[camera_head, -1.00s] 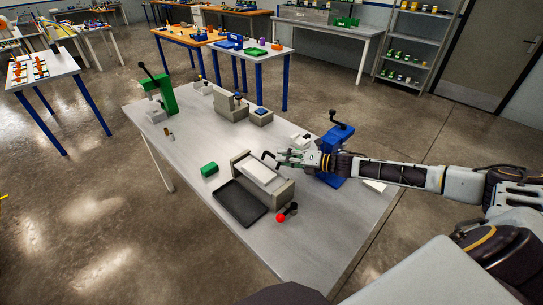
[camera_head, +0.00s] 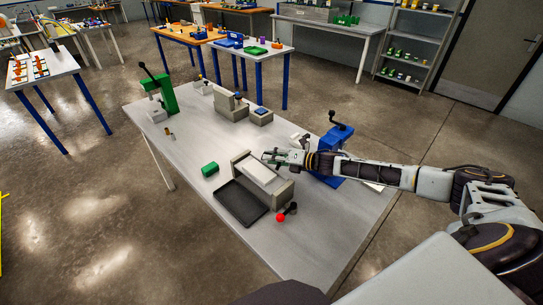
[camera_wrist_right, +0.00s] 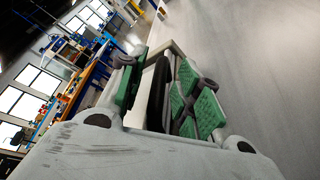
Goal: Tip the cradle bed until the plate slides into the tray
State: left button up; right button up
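The cradle (camera_head: 284,190) is a beige block on the grey table with a pale plate (camera_head: 260,172) lying in its bed. A black tray (camera_head: 242,204) lies on the table directly in front of it. My right gripper (camera_head: 268,157) is at the back edge of the cradle, where its dark handle is now hidden in the head view. In the right wrist view, the green-padded fingers (camera_wrist_right: 160,92) stand apart, with a dark bar (camera_wrist_right: 157,92), apparently the handle, between them. A visible gap separates the bar from the left finger. My left gripper is out of view.
A red-knobbed lever (camera_head: 281,216) sits at the cradle's right end. A green block (camera_head: 210,169) lies left of it. A blue cranked device (camera_head: 335,136) stands close behind my right forearm. The table's front right is clear.

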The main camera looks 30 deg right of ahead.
jog(key=shift+w+a, duration=0.2)
jog(key=shift+c, duration=0.4)
grip_shut()
